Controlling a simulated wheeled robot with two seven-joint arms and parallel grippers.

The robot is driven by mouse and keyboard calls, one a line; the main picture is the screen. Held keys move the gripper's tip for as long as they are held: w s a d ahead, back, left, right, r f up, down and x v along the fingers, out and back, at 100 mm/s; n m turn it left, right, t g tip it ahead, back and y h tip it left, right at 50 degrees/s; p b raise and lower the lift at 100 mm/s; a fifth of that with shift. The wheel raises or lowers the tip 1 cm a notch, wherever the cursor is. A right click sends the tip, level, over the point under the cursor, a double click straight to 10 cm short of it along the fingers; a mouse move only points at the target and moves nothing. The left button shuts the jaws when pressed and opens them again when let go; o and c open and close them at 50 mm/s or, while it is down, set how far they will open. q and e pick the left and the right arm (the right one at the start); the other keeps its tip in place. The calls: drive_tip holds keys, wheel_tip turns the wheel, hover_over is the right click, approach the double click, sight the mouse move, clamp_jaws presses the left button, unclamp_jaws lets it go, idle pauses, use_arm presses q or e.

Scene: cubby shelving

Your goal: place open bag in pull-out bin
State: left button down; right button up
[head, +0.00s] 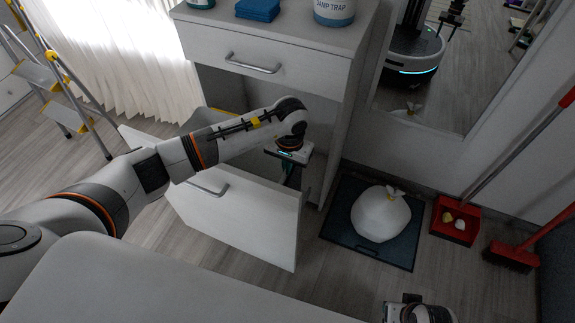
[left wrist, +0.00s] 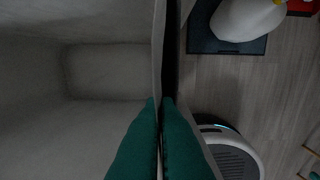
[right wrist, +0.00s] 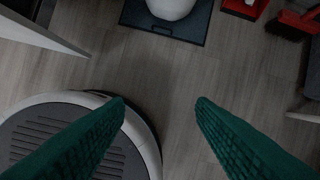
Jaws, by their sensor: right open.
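The white bag (head: 380,215), gathered at the top with a yellowish bit at its neck, sits upright on a dark mat right of the cabinet. It also shows in the left wrist view (left wrist: 240,18) and, cut off, in the right wrist view (right wrist: 170,7). The pull-out bin (head: 235,215) is drawn out of the cabinet; the part of its grey inside seen in the left wrist view (left wrist: 105,70) looks empty. My left gripper (left wrist: 160,100) is closed around the bin's thin side wall. My right gripper (right wrist: 160,100) is open and empty above the floor.
The cabinet (head: 270,60) holds a closed drawer and has containers on top. A dark mat (head: 340,230) lies under the bag. A red dustpan (head: 455,220) and a red broom (head: 512,255) stand at the right. A stepladder (head: 60,85) is at the left. A mirror (head: 455,90) leans behind.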

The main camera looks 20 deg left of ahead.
drive_tip(key=shift+r, duration=0.2)
use_arm(q)
drive_tip(key=c, duration=1.7)
unclamp_jaws()
use_arm(e)
drive_tip(key=shift+r, duration=0.4)
use_arm(q)
drive_tip(key=shift+r, duration=0.1)
use_arm(e)
drive_tip(key=shift+w, duration=0.1)
use_arm(q)
drive_tip(key=shift+w+r, duration=0.1)
drive_tip(key=shift+r, duration=0.35)
drive_tip(key=r, duration=0.3)
drive_tip(key=r+p, duration=0.1)
drive_tip(key=r, duration=0.7)
drive_tip(key=shift+d, duration=0.25)
use_arm(e)
drive_tip(key=f, duration=0.4)
drive_tip(key=s+f, duration=0.1)
drive_tip(key=f, duration=0.1)
drive_tip(key=shift+w+r, duration=0.1)
